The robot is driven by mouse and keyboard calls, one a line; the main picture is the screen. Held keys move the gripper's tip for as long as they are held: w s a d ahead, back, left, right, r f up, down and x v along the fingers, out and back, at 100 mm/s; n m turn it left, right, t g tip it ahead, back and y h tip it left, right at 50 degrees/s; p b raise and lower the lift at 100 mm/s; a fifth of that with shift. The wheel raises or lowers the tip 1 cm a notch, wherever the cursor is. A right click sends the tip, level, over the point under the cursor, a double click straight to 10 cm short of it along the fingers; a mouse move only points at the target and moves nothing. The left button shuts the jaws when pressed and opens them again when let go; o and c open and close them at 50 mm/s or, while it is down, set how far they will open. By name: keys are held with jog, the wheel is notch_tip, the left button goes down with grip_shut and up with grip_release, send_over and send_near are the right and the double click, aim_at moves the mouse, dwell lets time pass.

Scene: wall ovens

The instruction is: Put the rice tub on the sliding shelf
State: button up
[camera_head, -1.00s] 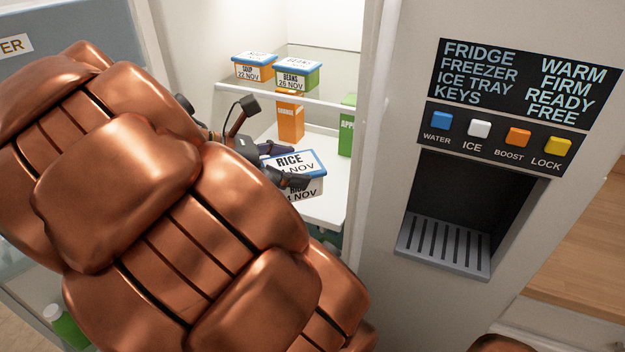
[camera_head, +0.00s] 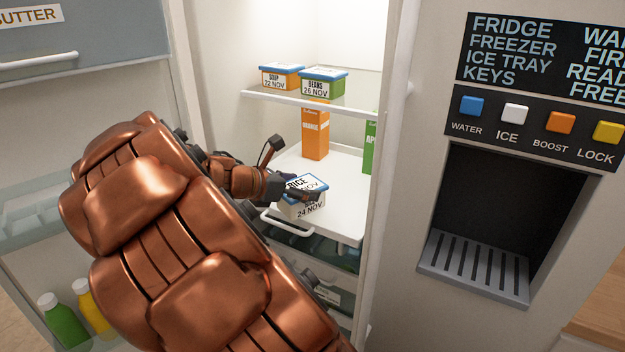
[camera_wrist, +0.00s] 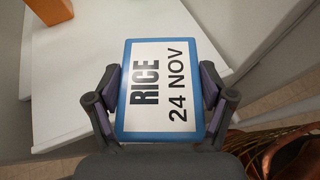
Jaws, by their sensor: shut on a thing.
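The rice tub (camera_head: 304,209) has a blue-rimmed lid, a white label reading RICE 24 NOV and white sides. My gripper (camera_head: 296,190) is shut on it, and the tub sits at the front part of the white sliding shelf (camera_head: 340,215) inside the fridge. In the wrist view the tub's lid (camera_wrist: 160,88) lies between the two fingers of my gripper (camera_wrist: 160,90), one on each side. The shelf (camera_wrist: 75,70) shows under and beyond it. I cannot tell whether the tub touches the shelf. My arm hides part of the shelf's left side.
An orange carton (camera_head: 315,132) and a green carton (camera_head: 370,145) stand at the back of the sliding shelf. A soup tub (camera_head: 281,77) and a beans tub (camera_head: 322,84) sit on the upper shelf (camera_head: 310,102). Clear shelf lies right of the rice tub. The open door holds bottles (camera_head: 62,322).

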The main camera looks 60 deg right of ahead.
jog(key=w+d, duration=0.1)
jog(key=d, duration=0.2)
jog(key=w+d+p, duration=0.1)
jog(key=w+d, duration=0.1)
jog(key=d, duration=0.2)
jog(key=w+d+f, duration=0.1)
jog(key=d, duration=0.2)
jog(key=shift+w+d+f, duration=0.1)
jog(key=shift+w+d, duration=0.25)
jog(key=shift+d, duration=0.05)
jog(key=shift+f+p, duration=0.4)
jog(key=shift+f, duration=1.35)
jog(key=o, duration=1.4)
jog(key=shift+f, duration=0.15)
jog(key=shift+c, duration=0.2)
jog(key=shift+r, duration=0.2)
jog(key=shift+b+v, duration=0.4)
jog(key=shift+v, duration=3.35)
jog(key=shift+s+a, duration=0.1)
jog(key=shift+a, duration=0.05)
